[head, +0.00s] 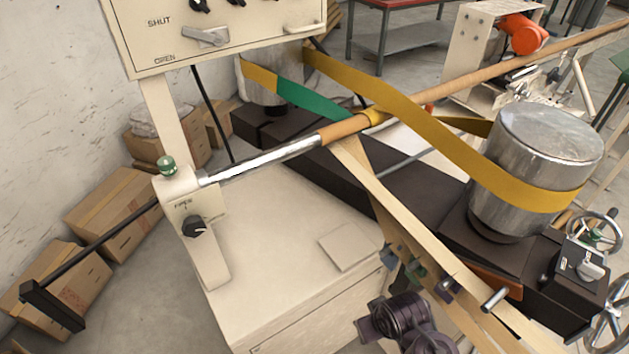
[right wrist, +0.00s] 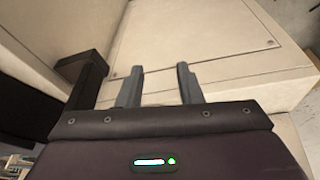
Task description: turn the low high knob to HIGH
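No LOW or HIGH lettering is readable, so I cannot tell for sure which knob is the low high knob. A black knob (head: 195,227) sits on the cream post left of centre, under a small label. A grey knob (head: 590,268) sits on a small box at the far right. A grey lever (head: 206,38) sits on the upper panel between the words SHUT and OPEN. My right gripper (right wrist: 158,86) is open and empty in the right wrist view, its two fingers apart in front of a cream panel. My left gripper is not in view.
A long tube (head: 440,88) crosses the machine, with a yellow belt (head: 430,135) running to a metal drum (head: 530,160). The cream cabinet (head: 275,260) stands below. A black crank arm (head: 95,250) sticks out at left over cardboard boxes (head: 110,210). Handwheels (head: 594,228) are at far right.

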